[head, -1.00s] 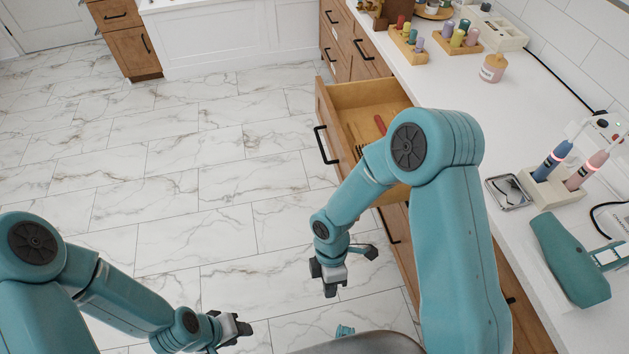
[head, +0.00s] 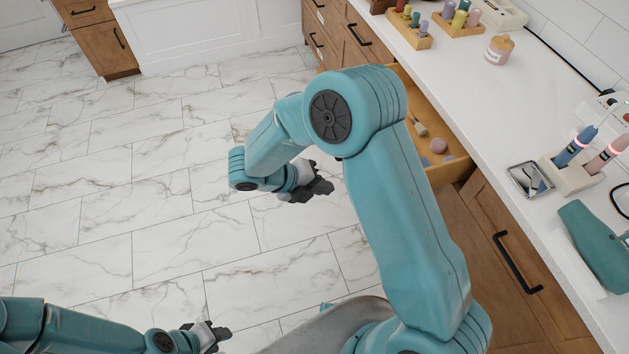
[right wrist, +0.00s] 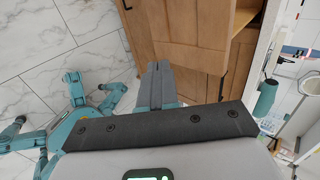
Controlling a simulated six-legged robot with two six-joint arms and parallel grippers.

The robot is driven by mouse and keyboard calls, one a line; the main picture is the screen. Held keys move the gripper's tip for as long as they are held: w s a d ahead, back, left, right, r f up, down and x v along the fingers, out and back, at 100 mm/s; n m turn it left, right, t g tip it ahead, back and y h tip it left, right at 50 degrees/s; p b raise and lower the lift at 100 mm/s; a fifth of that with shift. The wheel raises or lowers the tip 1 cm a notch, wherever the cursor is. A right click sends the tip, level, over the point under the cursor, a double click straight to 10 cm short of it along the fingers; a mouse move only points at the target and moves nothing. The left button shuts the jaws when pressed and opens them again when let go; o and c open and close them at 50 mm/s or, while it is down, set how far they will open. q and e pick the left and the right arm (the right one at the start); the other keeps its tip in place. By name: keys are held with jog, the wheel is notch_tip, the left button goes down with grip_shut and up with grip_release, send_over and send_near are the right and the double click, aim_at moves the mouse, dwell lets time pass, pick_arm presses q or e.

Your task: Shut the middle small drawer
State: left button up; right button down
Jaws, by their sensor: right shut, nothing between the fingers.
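The open wooden drawer (head: 450,172) juts out from the vanity in the head view. A brush and a pink round item lie in it. Its front and handle are hidden behind my right arm. My right gripper (head: 318,188) is shut and empty, over the floor to the left of the drawer and apart from it. In the right wrist view its closed fingers (right wrist: 156,85) point toward wooden cabinet fronts (right wrist: 188,40). My left gripper (head: 212,334) is low over the floor at the bottom left, far from the drawer. Its jaw opening is too small to tell.
The white countertop (head: 490,100) runs along the right, with a pink jar (head: 498,50), a toothbrush holder (head: 570,176) and a teal hair dryer (head: 590,245) on it. A black handle (head: 517,262) sticks out below the counter. The marble floor on the left is clear.

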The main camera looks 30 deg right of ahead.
jog(key=s+d+f, duration=0.2)
jog(key=d+f, duration=0.2)
jog(key=d, duration=0.4)
jog(key=shift+s+d, duration=0.2)
jog(key=shift+d, duration=0.05)
jog(key=s+d, duration=0.2)
jog(key=d, duration=0.6)
jog(key=s+d+p, duration=0.1)
jog(key=s+d, duration=0.1)
jog(key=d, duration=0.7)
jog(key=s+d, duration=0.2)
jog(key=d, duration=0.7)
jog(key=shift+s, duration=0.15)
jog(key=shift+s+d+r, duration=0.1)
jog(key=shift+d, duration=0.4)
jog(key=shift+r, duration=0.1)
